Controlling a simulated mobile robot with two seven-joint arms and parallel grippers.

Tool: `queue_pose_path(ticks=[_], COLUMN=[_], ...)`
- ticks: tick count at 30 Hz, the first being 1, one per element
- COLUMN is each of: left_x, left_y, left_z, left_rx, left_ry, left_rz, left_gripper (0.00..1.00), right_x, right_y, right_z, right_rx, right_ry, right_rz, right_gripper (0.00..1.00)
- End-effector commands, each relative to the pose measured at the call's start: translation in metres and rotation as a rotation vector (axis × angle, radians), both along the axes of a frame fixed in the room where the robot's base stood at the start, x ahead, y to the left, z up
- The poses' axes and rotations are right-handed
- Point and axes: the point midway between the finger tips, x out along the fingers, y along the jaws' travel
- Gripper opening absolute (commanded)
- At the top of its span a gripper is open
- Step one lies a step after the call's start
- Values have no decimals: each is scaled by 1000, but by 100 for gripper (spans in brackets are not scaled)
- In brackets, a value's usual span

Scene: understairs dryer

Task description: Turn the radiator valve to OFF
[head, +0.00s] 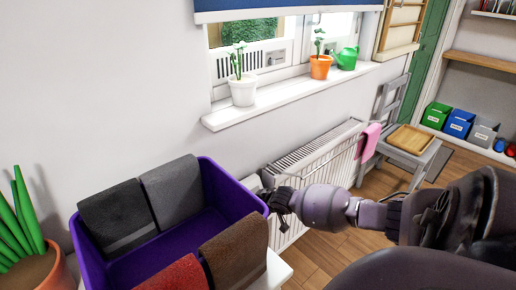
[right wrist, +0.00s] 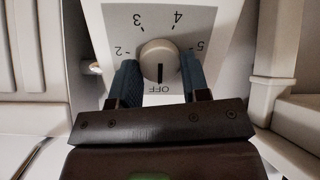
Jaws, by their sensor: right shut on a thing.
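The plate bears the numbers 2 to 5 and the word OFF, upside down in this view. The knob's black mark points down at OFF. My right gripper (right wrist: 159,66) is shut on the knob, one dark finger on each side. In the head view my right gripper (head: 277,201) is at the left end of the white radiator (head: 318,150) and hides the knob. My left gripper is not in view.
A purple bin (head: 160,261) with folded cloths stands left of the gripper. A windowsill (head: 290,97) with potted plants and a green watering can (head: 346,59) is above. A pink cloth (head: 369,141) hangs on the radiator's right end. A grey chair (head: 403,135) stands beyond.

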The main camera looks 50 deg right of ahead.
Motion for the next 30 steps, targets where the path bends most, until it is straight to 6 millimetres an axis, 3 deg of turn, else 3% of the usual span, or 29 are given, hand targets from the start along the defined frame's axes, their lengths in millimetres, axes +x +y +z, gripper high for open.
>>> queue_pose_path(ticks=[5,6,10,20,30], left_x=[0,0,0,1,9], left_y=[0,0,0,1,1], left_z=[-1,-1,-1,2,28], left_rx=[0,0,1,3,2], left_ry=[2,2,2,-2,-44], left_rz=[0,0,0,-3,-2], left_gripper=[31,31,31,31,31], right_x=[0,-1,0,-2,-35], right_y=[1,1,1,0,3], right_z=[-1,-1,-1,2,40], right_rx=[-1,-1,0,0,0], right_ry=[1,1,1,-1,-8], right_rz=[2,2,1,0,1], right_gripper=[19,49,68,68,68])
